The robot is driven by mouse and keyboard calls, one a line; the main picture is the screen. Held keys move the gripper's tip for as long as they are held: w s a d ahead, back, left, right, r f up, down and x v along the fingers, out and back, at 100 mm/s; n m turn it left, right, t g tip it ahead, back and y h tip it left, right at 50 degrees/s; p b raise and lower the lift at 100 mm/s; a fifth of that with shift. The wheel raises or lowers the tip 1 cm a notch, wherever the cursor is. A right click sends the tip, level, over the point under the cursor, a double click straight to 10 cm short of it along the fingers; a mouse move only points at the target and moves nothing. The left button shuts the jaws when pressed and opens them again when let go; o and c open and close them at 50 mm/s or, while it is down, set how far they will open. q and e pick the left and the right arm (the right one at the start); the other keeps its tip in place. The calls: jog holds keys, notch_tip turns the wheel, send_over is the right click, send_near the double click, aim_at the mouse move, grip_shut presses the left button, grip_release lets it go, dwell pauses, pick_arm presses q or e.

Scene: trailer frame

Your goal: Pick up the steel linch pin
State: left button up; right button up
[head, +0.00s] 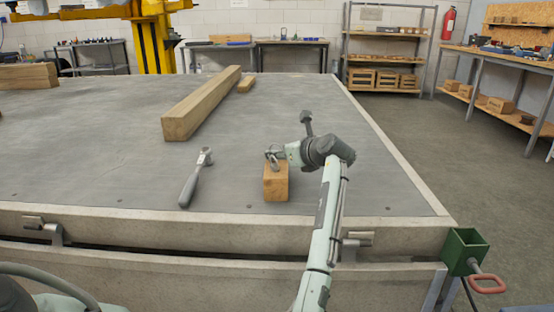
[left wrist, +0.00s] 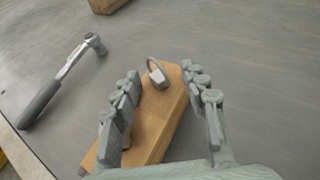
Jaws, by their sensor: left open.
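The steel linch pin (left wrist: 157,74), a small grey body with a wire loop, rests on top of the wooden block (left wrist: 153,118) in the left wrist view. My left gripper (left wrist: 163,76) is open, with one finger on each side of the block and pin; neither finger appears to touch the pin. In the head view, the left gripper (head: 279,156) is over the top of the block (head: 276,186) and partly hides the pin, so I cannot separate pin from fingertips clearly. My right gripper is not in view.
A ratchet (head: 196,178) lies on the grey trailer deck (head: 110,160), left of the block. A long timber beam (head: 205,102) and a short wood piece (head: 246,85) lie farther back. The deck right of the block is clear. A raised edge (head: 150,222) runs along the front.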

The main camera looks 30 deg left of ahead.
pick_arm(q)
jog(key=shift+w+a+f, duration=0.1)
jog(key=shift+a+f, duration=0.05)
jog(key=shift+a, duration=0.15)
jog(key=shift+f, duration=0.1)
grip_shut()
